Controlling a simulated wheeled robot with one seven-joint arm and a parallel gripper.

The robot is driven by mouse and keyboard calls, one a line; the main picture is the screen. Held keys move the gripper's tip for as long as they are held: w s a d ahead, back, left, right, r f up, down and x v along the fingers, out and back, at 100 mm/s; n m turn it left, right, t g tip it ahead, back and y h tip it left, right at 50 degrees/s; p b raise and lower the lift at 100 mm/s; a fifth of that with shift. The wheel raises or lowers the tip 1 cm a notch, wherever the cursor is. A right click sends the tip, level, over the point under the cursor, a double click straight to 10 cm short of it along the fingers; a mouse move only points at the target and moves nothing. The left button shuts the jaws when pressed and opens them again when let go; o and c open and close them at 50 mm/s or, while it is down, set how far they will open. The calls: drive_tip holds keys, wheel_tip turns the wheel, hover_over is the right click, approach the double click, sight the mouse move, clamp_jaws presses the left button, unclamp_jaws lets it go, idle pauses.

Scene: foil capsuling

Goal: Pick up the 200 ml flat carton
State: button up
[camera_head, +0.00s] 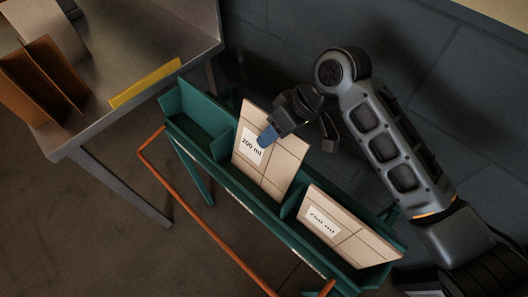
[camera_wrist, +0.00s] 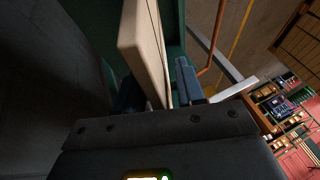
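The 200 ml flat carton (camera_head: 272,162) is a tan panel with a white "200 ml" label. It stands tilted in a compartment of the green rack (camera_head: 283,232), with its lower edge hidden. My gripper (camera_head: 282,137) is at the carton's top edge, with one blue finger in front of its face near the label. In the wrist view the carton (camera_wrist: 146,45) runs between the two fingers of my gripper (camera_wrist: 160,90), one on each side. The fingers lie close to the carton; whether both press on it I cannot tell.
A flat carton with a "750 ml" label (camera_head: 345,228) stands in the compartment to the right. The left compartment (camera_head: 198,112) looks empty. An orange rail (camera_head: 200,222) runs along the rack's front. A metal table (camera_head: 130,62) with brown folders (camera_head: 40,82) is at the upper left.

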clamp_jaws()
drive_tip(key=shift+r, duration=0.1)
idle(0.6)
